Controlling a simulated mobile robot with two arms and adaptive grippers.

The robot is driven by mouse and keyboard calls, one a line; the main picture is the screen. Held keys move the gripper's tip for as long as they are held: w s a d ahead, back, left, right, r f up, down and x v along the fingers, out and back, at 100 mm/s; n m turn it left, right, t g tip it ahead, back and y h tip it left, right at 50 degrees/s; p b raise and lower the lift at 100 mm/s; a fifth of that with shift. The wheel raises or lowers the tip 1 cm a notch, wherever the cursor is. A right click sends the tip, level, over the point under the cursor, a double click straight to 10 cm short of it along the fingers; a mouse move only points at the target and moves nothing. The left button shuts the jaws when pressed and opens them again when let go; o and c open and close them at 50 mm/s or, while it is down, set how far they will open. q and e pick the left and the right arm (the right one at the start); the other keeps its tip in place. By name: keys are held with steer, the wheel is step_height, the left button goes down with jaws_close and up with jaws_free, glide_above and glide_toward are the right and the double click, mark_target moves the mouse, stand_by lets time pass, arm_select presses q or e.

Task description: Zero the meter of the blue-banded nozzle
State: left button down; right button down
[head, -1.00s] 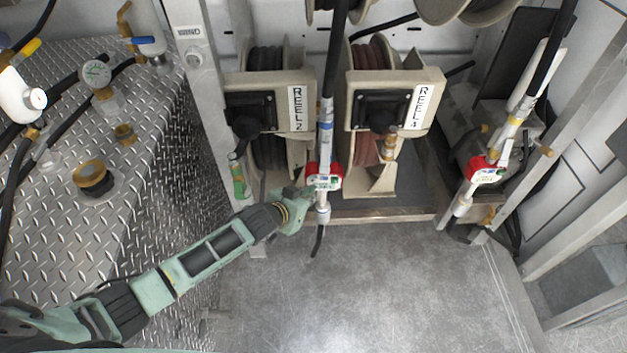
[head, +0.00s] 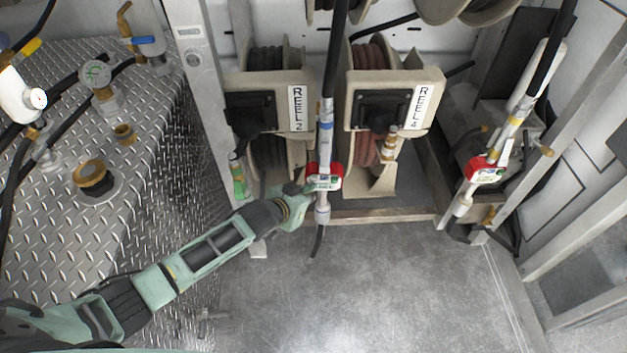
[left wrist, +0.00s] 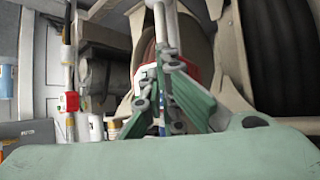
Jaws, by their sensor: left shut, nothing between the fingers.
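The blue-banded nozzle (head: 325,140) hangs upright on its black hose between the two reel boxes. Its red and white meter (head: 325,177) sits low on it, with a small display and a green mark. My left gripper (head: 309,190) is shut and empty, its fingertips at the meter's left edge; touching or just apart, I cannot tell. In the left wrist view the closed fingers (left wrist: 163,72) hide much of the red meter (left wrist: 190,71). A second nozzle with a yellow band (head: 514,121) and its own red meter (head: 486,169) hangs at the right. My right gripper is not in view.
The REEL 2 box (head: 270,100) and the REEL 4 box (head: 395,98) stand behind the nozzle. A diamond-plate tank top (head: 60,215) with fittings and a gauge (head: 96,73) lies left. The grey floor (head: 360,290) in front is clear.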

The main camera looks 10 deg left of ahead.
arm_select(q)
steer(key=shift+w+a, duration=0.1)
steer(key=shift+w, duration=0.5)
stand_by(0.3)
steer(key=shift+s, duration=0.1)
steer(key=shift+s+p, duration=0.55)
steer(key=shift+s, duration=0.4)
steer(key=s+p, duration=0.1)
steer(key=s, duration=0.1)
steer(key=s+d+p, duration=0.1)
steer(key=s+p, duration=0.1)
steer(key=s, duration=0.1)
stand_by(0.6)
